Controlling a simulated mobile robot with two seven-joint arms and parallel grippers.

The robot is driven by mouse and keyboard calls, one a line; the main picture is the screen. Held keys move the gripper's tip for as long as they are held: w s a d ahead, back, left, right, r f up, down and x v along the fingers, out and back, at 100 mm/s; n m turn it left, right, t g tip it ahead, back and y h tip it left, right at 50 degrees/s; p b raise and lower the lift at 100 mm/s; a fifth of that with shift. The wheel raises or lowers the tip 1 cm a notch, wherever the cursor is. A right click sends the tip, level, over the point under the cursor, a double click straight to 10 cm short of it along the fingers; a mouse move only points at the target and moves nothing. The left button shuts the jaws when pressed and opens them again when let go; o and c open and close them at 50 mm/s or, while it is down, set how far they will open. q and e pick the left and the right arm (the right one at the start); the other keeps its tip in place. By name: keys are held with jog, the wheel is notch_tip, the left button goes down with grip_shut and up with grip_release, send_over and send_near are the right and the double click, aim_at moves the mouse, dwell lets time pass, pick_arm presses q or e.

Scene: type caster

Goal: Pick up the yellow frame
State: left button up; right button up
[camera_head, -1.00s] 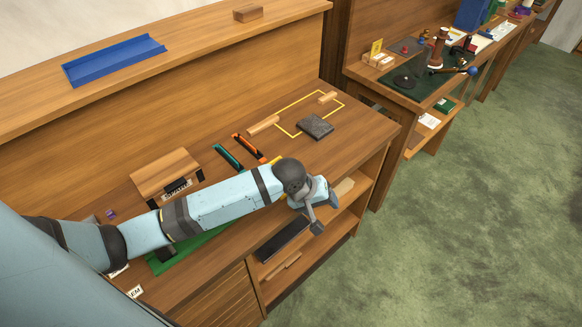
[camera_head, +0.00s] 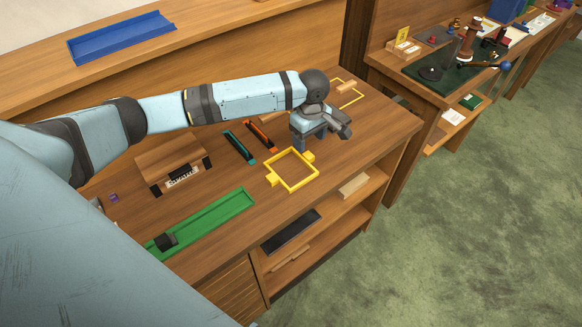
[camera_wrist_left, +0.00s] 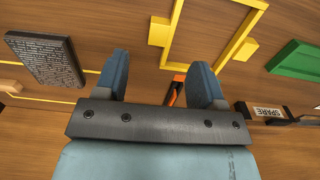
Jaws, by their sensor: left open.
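The yellow frame (camera_head: 291,170) lies flat on the wooden bench top, a square outline with small blocks at its sides. It also shows at the top of the left wrist view (camera_wrist_left: 177,32). My left gripper (camera_head: 315,143) is above the bench, behind and to the right of the frame in the head view, apart from it. In the wrist view its two fingers (camera_wrist_left: 162,85) are spread with nothing between them. My right gripper is not seen.
A green tray (camera_head: 208,220) lies left of the frame. Orange (camera_head: 260,137) and teal (camera_head: 239,147) strips lie behind it. A dark textured block (camera_wrist_left: 46,58) and a thin yellow outline (camera_head: 350,98) are near the gripper. A wooden "SPARE" box (camera_head: 168,160) stands at left.

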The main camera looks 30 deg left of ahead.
aim_at(307, 155)
pick_arm(q)
jog(key=f, duration=0.6)
jog(key=shift+a+f+p, duration=0.2)
jog(key=shift+f+p, duration=0.1)
jog(key=shift+f, duration=0.05)
jog(key=c, duration=1.1)
